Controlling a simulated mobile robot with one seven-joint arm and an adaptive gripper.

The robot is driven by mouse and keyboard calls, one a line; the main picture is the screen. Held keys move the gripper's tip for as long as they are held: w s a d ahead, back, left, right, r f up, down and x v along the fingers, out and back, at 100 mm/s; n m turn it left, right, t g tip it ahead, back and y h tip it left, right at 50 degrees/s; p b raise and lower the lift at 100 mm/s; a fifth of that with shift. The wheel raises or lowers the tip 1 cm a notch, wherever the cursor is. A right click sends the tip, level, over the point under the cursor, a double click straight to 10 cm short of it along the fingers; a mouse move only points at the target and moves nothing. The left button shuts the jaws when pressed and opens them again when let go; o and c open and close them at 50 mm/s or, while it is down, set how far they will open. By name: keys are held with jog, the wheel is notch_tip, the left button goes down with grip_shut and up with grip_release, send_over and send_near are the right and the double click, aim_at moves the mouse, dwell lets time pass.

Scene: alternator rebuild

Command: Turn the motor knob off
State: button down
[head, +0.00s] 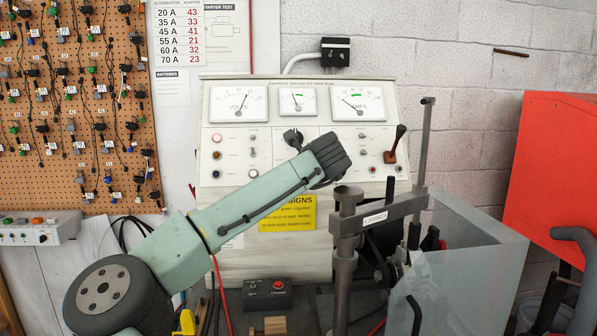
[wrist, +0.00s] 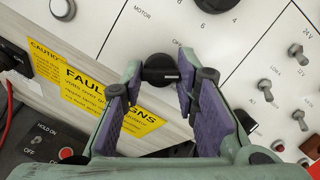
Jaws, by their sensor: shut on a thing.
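In the wrist view a black round knob (wrist: 160,68) sits on the white panel between my gripper's (wrist: 159,76) purple-padded fingers, which are shut on its sides. A short white mark on the knob points to the right in the picture. The printed word "OFF" is just above and right of the knob, and "MOTOR" is farther up and left. In the head view my arm reaches up to the test bench panel (head: 222,150). My wrist hides the knob there, and my fingers cannot be made out.
Toggle switches (wrist: 264,88) stand right of my fingers. Another black knob (wrist: 213,4) is above. A yellow caution label (wrist: 98,90) is at left, and a switch box (head: 264,296) is below the panel. A metal clamp stand (head: 345,235) and clear shield (head: 470,270) stand right of my arm.

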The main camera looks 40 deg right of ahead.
jog(key=n+y, duration=0.1)
jog(key=n, duration=0.4)
jog(key=n+g+y, duration=0.1)
jog(key=n, duration=0.5)
jog(key=shift+d+n, duration=0.1)
jog(key=shift+n, duration=0.2)
dwell(0.3)
jog(key=c, duration=1.2)
grip_release()
jog(key=shift+c, duration=0.2)
jog(key=shift+r, duration=0.1)
jog(key=v, duration=1.2)
